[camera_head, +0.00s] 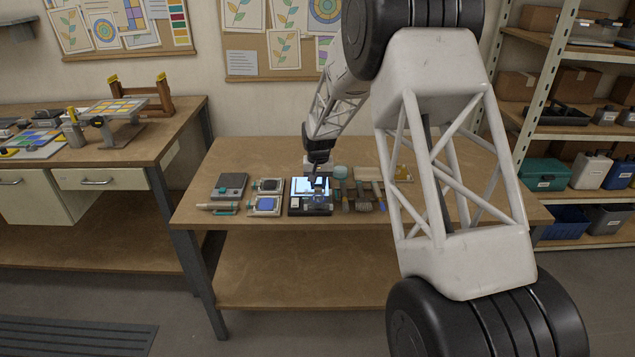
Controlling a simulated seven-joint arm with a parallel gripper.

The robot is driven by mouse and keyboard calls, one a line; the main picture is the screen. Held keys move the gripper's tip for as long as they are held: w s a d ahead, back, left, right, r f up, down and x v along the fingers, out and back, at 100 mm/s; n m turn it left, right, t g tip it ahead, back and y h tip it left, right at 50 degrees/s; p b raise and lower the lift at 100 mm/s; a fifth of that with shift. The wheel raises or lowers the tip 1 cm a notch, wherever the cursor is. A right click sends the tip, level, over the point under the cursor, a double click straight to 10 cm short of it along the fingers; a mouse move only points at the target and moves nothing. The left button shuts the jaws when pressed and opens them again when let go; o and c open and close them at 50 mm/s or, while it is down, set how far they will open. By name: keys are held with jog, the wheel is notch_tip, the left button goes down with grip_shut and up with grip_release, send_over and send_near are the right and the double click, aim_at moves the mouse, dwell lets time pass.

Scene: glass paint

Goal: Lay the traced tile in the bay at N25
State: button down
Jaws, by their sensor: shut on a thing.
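My gripper (317,172) points down over the lit, dark-framed box (311,209) at the middle of the bench. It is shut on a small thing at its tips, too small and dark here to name. A pale blue glow shows on the box's top around and below the fingertips. I cannot tell whether the held thing touches the box. I cannot pick out the traced tile for sure, and no N25 label is legible. Left of the box, two pale square frames stand one behind the other, a dark-topped one (268,186) and a blue-topped one (264,205).
A grey flat device (230,185) and a teal-and-white tool (218,208) lie at the left. Several brushes or rollers (362,206) lie close right of the box, with a teal round pot (341,172) behind. The bench's left front (197,219) is bare.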

jog(key=shift+w+d, duration=0.1)
dwell(0.6)
jog(key=shift+w+d+r, duration=0.1)
jog(key=shift+w+d, duration=0.1)
jog(key=shift+w, duration=0.35)
jog(key=shift+m, duration=0.5)
jog(key=w+d, duration=0.3)
jog(key=w, duration=0.1)
jog(key=w+d, duration=0.3)
jog(key=w, duration=0.2)
jog(key=w+d, duration=0.3)
jog(key=w, duration=0.2)
jog(key=shift+w+d, duration=0.15)
jog(key=shift+w, duration=0.1)
send_over(368, 166)
jog(key=shift+f+m, duration=0.4)
jog(key=shift+f, duration=0.1)
jog(key=shift+f, duration=0.15)
jog(key=shift+f, duration=2.2)
jog(key=shift+f, duration=0.6)
jog(key=c, duration=0.8)
grip_release()
